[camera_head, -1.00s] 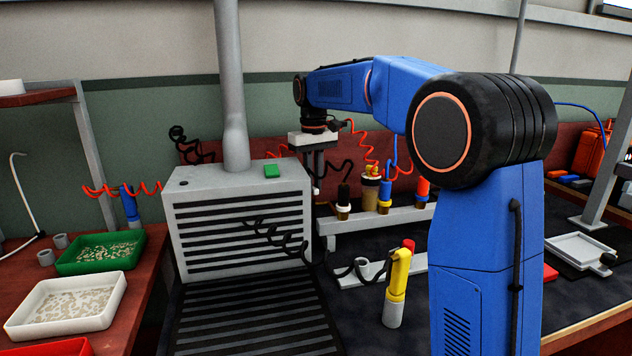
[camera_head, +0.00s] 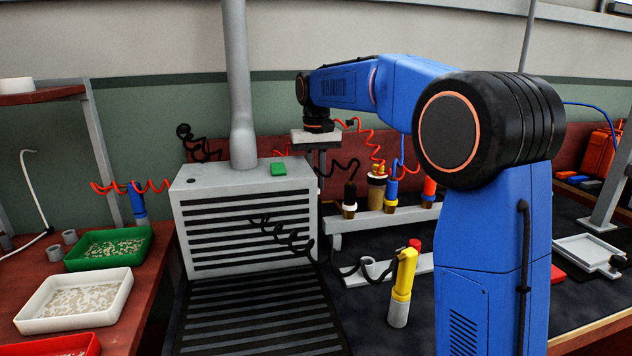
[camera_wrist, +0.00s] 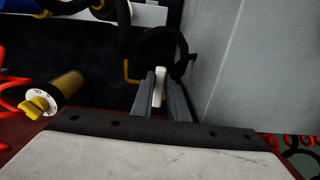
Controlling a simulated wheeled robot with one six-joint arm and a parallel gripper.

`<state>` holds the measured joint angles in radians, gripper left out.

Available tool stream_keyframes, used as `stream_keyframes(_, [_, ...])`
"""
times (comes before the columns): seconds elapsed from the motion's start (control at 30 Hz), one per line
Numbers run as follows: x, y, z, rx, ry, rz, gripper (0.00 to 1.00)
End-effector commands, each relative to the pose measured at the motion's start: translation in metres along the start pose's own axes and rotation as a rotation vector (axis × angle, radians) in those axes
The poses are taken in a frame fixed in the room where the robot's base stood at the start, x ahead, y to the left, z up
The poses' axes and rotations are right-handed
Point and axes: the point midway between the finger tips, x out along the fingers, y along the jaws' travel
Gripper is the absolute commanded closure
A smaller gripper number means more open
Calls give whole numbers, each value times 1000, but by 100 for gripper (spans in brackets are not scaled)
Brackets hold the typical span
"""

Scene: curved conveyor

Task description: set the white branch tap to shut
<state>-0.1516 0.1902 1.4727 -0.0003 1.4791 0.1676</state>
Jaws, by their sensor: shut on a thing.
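The white branch tap's handle (camera_wrist: 160,86) shows in the wrist view as a small white upright piece between my two grey fingers. My gripper (camera_wrist: 161,95) is shut on it. The pipe or body it belongs to is hidden in the dark below. In the head view my gripper (camera_head: 321,178) hangs down just behind the right edge of the grey slatted box, and the white handle cannot be made out there.
The grey slatted box (camera_head: 246,228) stands close left of my gripper. A brass fitting with a yellow knob (camera_head: 377,172) and black, blue and red hose ends stand to the right. Coiled hoses hang nearby. A yellow handheld tool (camera_head: 403,272) stands in front.

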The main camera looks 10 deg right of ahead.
Motion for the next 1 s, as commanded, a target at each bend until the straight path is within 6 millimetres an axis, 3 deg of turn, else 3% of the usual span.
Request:
stream_keyframes(0.07, [0, 0, 0, 0, 2, -1, 100])
stream_keyframes(0.1, [0, 0, 0, 0, 2, -1, 79])
stream_keyframes(0.17, [0, 0, 0, 0, 1, -1, 67])
stream_keyframes(0.57, [0, 1, 0, -36, 0, -1, 67])
stream_keyframes(1.0, [0, 14, -3, -358, 0, 0, 67])
